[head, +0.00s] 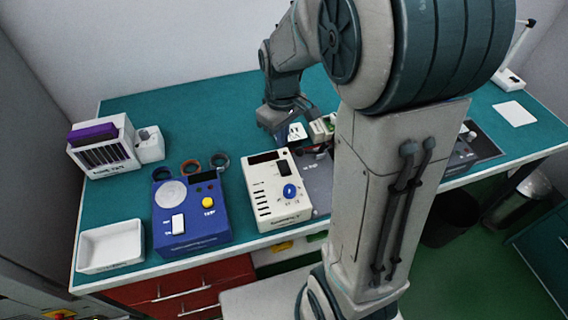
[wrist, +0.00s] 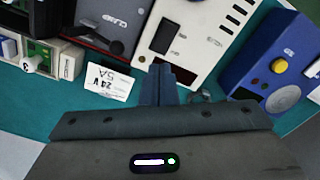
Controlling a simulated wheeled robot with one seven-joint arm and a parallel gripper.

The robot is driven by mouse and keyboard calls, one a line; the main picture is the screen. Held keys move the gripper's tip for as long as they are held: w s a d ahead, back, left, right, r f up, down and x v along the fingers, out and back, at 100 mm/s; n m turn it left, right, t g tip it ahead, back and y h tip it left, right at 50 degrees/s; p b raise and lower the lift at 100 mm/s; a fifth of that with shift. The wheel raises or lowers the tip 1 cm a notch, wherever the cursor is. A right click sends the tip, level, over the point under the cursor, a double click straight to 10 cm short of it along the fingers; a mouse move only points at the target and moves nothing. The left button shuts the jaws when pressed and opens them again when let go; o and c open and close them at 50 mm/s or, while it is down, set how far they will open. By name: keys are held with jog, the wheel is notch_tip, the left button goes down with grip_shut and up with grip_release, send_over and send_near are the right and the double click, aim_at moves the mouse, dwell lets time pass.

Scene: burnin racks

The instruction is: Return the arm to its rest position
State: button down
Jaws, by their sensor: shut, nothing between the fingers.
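My gripper (head: 284,136) is at the end of my bent arm, over the far middle of the teal bench (head: 180,105). It is beyond the cream instrument box (head: 262,205). In the wrist view its two fingers (wrist: 158,82) are together with nothing between them. A white card marked "24 V 5A" (wrist: 110,82) is just left of the fingers there. The cream box (wrist: 170,65) is close beyond the fingertips. My upper arm hides part of the bench's right half in the head view.
A blue instrument box (head: 190,235) stands left of the cream one. A white tray (head: 112,245) and a rack with a purple item (head: 103,145) are at the left. Small rings (head: 190,167) lie behind the blue box. A dark bin (head: 450,222) stands on the floor at right.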

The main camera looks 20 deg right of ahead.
dwell(0.3)
jog(key=s+r+m+t, duration=0.1)
jog(key=s+r+m, duration=0.2)
jog(key=s, duration=0.4)
jog(key=s+r+m+t, duration=0.2)
jog(key=s+r+m, duration=0.1)
jog(key=s, duration=0.4)
jog(key=shift+v, duration=0.85)
jog(key=shift+a, duration=0.15)
